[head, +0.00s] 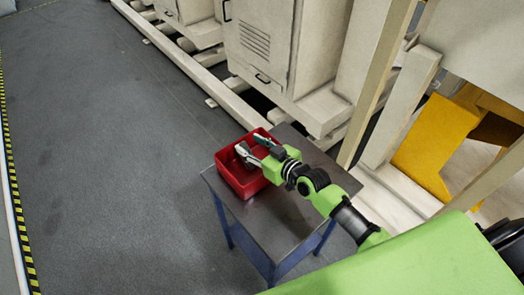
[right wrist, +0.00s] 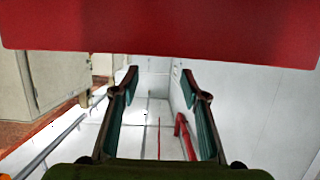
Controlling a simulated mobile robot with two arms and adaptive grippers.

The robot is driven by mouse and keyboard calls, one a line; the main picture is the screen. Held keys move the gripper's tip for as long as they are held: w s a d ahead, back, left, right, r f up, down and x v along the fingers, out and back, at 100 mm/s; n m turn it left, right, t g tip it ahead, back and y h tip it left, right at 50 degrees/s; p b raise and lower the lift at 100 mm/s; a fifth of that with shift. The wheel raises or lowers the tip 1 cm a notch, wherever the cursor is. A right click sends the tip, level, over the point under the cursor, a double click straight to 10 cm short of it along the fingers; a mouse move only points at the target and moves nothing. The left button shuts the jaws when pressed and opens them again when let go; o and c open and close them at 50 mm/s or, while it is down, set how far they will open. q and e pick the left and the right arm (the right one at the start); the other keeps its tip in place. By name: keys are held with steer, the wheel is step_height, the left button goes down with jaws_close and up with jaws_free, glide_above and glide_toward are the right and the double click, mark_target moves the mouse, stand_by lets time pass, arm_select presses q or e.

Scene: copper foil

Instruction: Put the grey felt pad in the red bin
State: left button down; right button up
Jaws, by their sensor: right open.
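The red bin (head: 235,187) stands on a small table. My right gripper (head: 253,146) is over the bin, coming in from the right, with its fingers spread apart. In the right wrist view the two fingers of the right gripper (right wrist: 160,76) stand wide apart with nothing between them. A broad red surface (right wrist: 160,30), which looks like the bin, fills the top of that view. I cannot make out the grey felt pad in either view; the gripper and the bin walls hide part of the bin's inside. My left gripper is not in view.
The table (head: 270,222) has a bare dark top and blue legs. Large beige cabinets (head: 262,45) stand behind it. A yellow panel (head: 430,150) is at the right. The grey floor (head: 110,150) on the left is clear.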

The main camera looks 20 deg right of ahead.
steer(key=b+v, duration=0.1)
steer(key=v, duration=1)
steer(key=shift+s+d, duration=0.15)
steer(key=shift+s, duration=0.15)
